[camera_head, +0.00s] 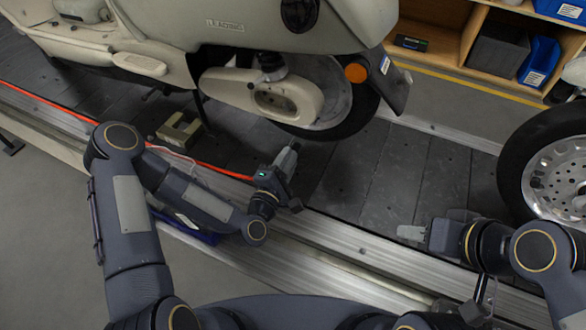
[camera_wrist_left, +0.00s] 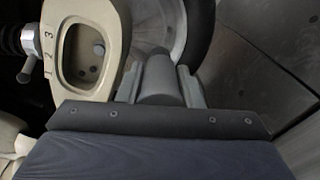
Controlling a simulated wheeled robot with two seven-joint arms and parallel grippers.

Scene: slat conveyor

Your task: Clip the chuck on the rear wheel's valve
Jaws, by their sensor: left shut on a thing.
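The scooter's rear wheel (camera_head: 335,105) hangs under the cream bodywork, partly covered by a cream swingarm cover (camera_head: 262,95). It also shows in the left wrist view (camera_wrist_left: 197,35), behind the cover. I cannot make out its valve. My left gripper (camera_head: 288,158) is below and in front of the wheel, apart from it. It is shut on a grey, rounded piece, the chuck (camera_wrist_left: 160,82), which sits between its fingers in the left wrist view. My right gripper (camera_head: 412,232) is over the conveyor's near rail, away from the wheel; its finger gap is unclear.
A red hose (camera_head: 60,104) runs along the conveyor's near edge toward my left gripper. A beige block (camera_head: 179,131) lies on the slats. Shelves with blue bins (camera_head: 539,62) are behind. Dark slats (camera_head: 400,165) between the wheels are clear.

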